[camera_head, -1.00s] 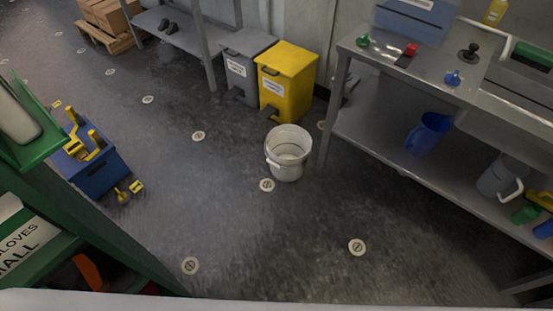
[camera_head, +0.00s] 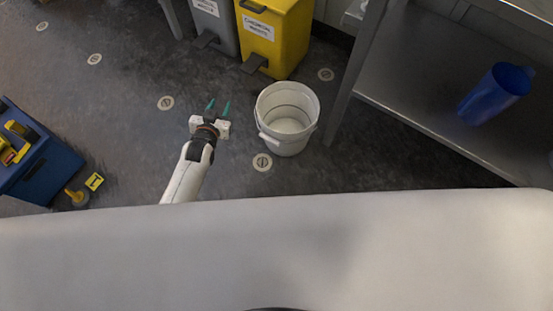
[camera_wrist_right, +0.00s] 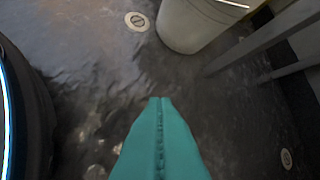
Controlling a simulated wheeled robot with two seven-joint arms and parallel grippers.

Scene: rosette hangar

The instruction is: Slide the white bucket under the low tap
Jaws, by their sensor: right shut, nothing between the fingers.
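The white bucket (camera_head: 287,118) stands upright and empty on the dark floor, beside the leg of a metal bench. In the right wrist view the bucket (camera_wrist_right: 197,22) is at the top, cut off by the frame edge. My right gripper (camera_wrist_right: 160,101) is shut and empty, pointing along the floor short of the bucket. I cannot make out the low tap in these views.
A yellow chemical waste bin (camera_head: 272,38) and a grey bin (camera_head: 214,24) stand behind. The bench's lower shelf (camera_head: 420,85) holds a blue jug (camera_head: 492,95) at right. A blue box (camera_head: 40,165) is at left. The floor between box and bucket is mostly clear.

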